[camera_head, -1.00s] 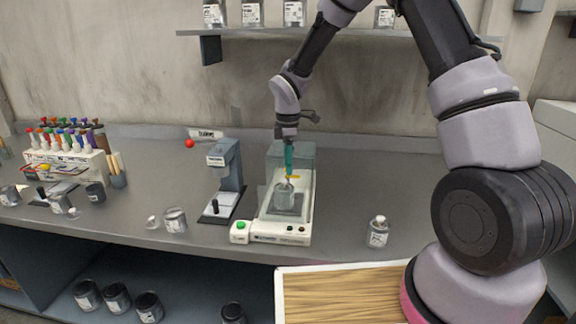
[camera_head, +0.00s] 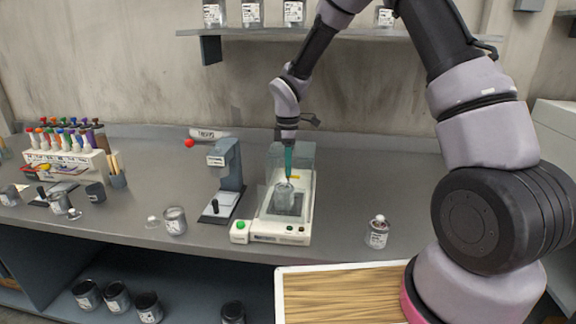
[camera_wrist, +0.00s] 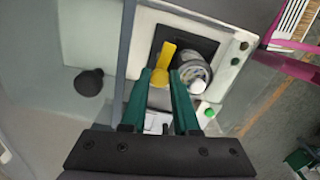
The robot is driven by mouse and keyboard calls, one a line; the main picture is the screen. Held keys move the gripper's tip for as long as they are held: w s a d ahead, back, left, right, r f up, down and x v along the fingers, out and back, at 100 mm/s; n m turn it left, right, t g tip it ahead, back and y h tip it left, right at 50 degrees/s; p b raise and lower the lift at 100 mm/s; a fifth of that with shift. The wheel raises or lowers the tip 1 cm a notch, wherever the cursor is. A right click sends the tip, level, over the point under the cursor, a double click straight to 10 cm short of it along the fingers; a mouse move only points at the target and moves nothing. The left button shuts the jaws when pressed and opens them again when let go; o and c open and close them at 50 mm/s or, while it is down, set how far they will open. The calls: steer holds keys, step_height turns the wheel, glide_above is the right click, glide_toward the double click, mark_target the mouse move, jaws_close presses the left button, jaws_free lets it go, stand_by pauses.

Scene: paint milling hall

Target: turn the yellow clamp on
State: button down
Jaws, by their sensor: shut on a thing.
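The yellow clamp (camera_wrist: 166,57) is on the white shaker-like machine (camera_head: 282,231), which stands on the bench. Its flat yellow lever points up in the wrist view, and a bit of yellow (camera_head: 294,177) shows beside the fingertips in the head view. My gripper (camera_wrist: 161,76) has its green fingers close together on the yellow part at the lever's base. In the head view my gripper (camera_head: 288,178) points down over the machine. A grey metal can (camera_wrist: 192,69) stands just right of the clamp in the wrist view, close to the right finger.
A clear guard (camera_head: 292,157) rises at the machine's back. A grey press-like stand (camera_head: 229,170) is close on the left. A small can (camera_head: 377,232) is to the right. A shelf (camera_head: 345,32) runs above. Bench at right is mostly clear.

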steer(key=m, duration=0.8)
steer(key=shift+m, duration=0.4)
steer(key=m, duration=0.4)
steer(key=shift+m, duration=2)
steer(key=c, duration=0.9)
jaws_free()
steer(key=shift+r, duration=0.1)
